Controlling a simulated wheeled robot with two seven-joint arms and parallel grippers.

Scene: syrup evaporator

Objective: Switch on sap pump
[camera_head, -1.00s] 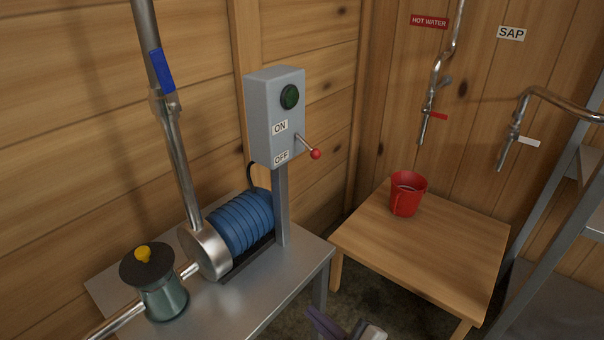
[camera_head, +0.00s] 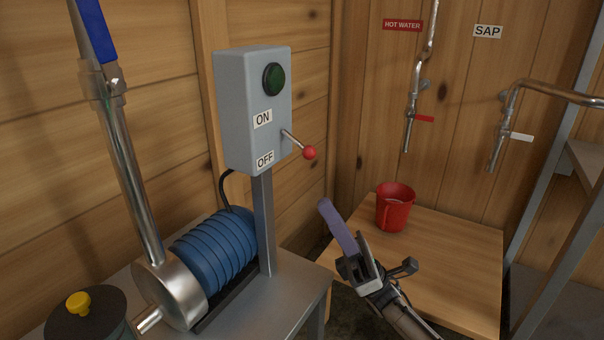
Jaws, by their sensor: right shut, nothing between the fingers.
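The sap pump's grey switch box (camera_head: 240,135) stands on a metal post, with an ON label above an OFF label. Its lever (camera_head: 309,152) has a red ball end and slants downward to the right, the ball level with the OFF label. A dark green round light (camera_head: 273,79) is on the box and looks unlit. The pump (camera_head: 215,250), with a ribbed blue body and steel head, lies at the post's foot. My right gripper (camera_head: 328,210) is shut and empty, purple fingers pointing up, below the lever ball and apart from it. My left gripper is out of view.
A red mug (camera_head: 395,208) sits on a wooden table (camera_head: 455,255) just right of my right gripper. HOT WATER and SAP pipes hang on the back wall. A steel pipe with a blue handle (camera_head: 97,30) rises from the pump. A metal shelf stands at far right.

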